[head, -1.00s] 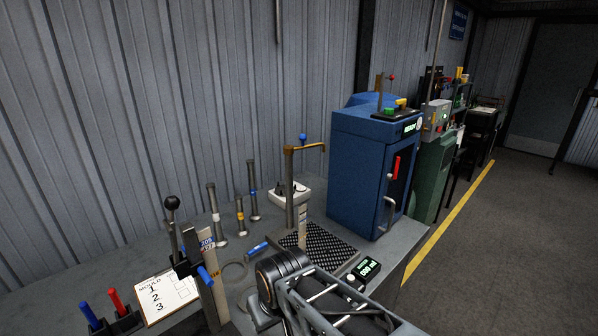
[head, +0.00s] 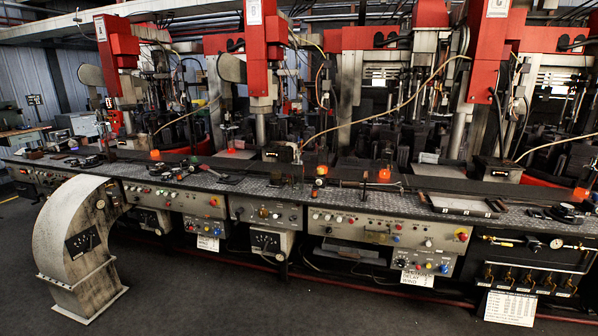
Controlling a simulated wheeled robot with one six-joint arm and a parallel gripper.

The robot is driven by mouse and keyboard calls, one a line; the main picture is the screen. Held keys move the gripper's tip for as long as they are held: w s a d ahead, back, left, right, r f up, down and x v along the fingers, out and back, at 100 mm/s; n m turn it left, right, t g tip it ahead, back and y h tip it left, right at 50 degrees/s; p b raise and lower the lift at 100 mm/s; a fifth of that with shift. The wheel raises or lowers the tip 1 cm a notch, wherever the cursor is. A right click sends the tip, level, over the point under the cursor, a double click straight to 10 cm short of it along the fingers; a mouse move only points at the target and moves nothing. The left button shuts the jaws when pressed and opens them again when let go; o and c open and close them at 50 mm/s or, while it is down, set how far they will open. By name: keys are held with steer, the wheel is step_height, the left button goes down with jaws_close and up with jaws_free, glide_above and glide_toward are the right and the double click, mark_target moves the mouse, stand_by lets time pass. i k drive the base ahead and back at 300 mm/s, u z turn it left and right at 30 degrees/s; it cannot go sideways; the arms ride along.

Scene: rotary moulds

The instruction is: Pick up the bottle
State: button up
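I cannot make out a clear bottle in the head view. Several small glowing orange pieces stand along the long machine bench, one at the left (head: 155,154), one at the centre right (head: 384,175) and one at the far right (head: 579,194). They are too small to tell whether any is a bottle. My gripper is not in view.
Red and grey moulding machines (head: 268,60) stand behind the long bench (head: 240,187), which has control panels (head: 390,228) on its front. A curved grey chute (head: 75,240) stands on the floor at the left. The dark floor (head: 230,300) in front is clear.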

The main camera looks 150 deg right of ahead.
mark_target(297, 166)
steer(key=z, duration=2.75)
steer(key=i, duration=0.65)
steer(key=z, duration=2.95)
steer(key=i, duration=1.55)
steer(key=u, duration=0.05)
